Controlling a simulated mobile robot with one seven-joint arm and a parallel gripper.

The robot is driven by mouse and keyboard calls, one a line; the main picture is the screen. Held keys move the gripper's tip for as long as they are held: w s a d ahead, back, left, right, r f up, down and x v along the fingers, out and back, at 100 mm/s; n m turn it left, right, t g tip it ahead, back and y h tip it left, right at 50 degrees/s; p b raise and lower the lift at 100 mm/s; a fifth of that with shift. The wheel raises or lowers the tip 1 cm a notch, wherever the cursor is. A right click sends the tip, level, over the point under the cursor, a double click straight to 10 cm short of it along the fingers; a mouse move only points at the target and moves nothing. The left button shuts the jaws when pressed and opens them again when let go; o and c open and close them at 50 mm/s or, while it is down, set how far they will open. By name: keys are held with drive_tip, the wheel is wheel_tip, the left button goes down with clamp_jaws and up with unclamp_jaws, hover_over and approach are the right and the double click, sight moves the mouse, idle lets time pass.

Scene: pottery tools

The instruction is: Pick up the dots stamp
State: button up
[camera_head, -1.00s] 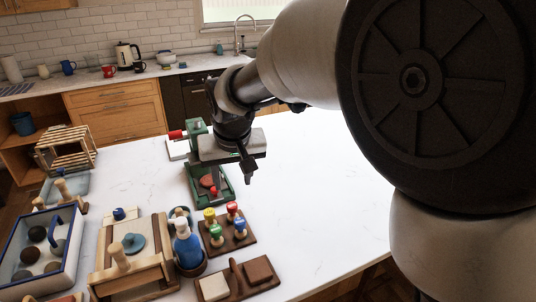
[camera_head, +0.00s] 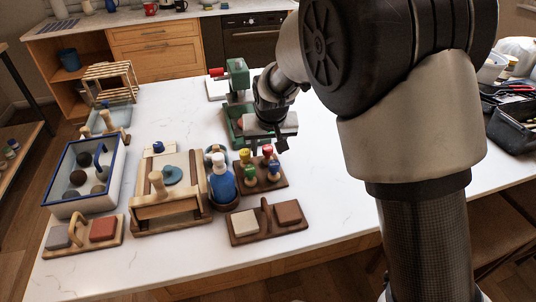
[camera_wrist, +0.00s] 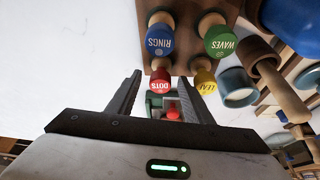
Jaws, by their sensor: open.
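The dots stamp (camera_wrist: 160,80) has a red cap lettered DOTS and a wooden handle in the wrist view. In the head view its red cap (camera_head: 267,149) is at the back right of a brown stamp rack (camera_head: 262,184). My gripper (camera_wrist: 161,77) is open, and its two fingers appear on either side of the red cap in the wrist view. I cannot tell how deep the cap is between them. In the head view my gripper (camera_head: 283,146) is just behind and right of the red cap.
The rack also holds the blue rings stamp (camera_wrist: 160,40), green waves stamp (camera_wrist: 219,41) and yellow stamp (camera_wrist: 205,82). A green press (camera_head: 238,80) is behind. The table (camera_head: 340,190) is clear to the right.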

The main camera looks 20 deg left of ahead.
drive_tip(key=shift+c, duration=0.4)
drive_tip(key=c, duration=1)
drive_tip(key=shift+c, duration=0.4)
